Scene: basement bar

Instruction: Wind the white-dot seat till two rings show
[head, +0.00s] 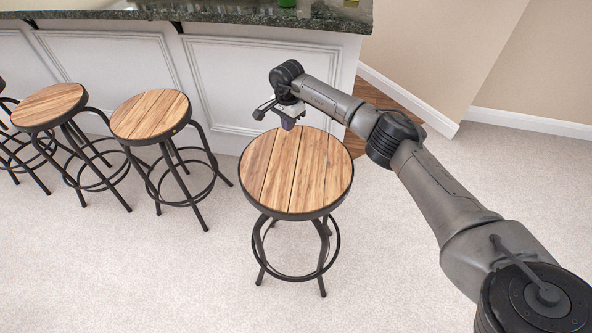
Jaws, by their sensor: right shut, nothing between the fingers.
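A round stool seat (298,185) of wooden planks with a dark metal rim stands alone at the middle of the head view. No white dot can be made out on it. Its screw and any rings on it are hidden under the seat. The black legs and foot ring (296,277) show below. My right gripper (288,124) is shut and empty, pointing down at the far edge of this seat. Whether it touches the rim I cannot tell. My left gripper is out of view.
Similar wooden stools stand in a row at left, one nearest (150,114) and another beyond it (48,105). A white panelled bar (240,75) with a dark stone top (230,12) runs behind. Pale carpet (110,275) in front is clear.

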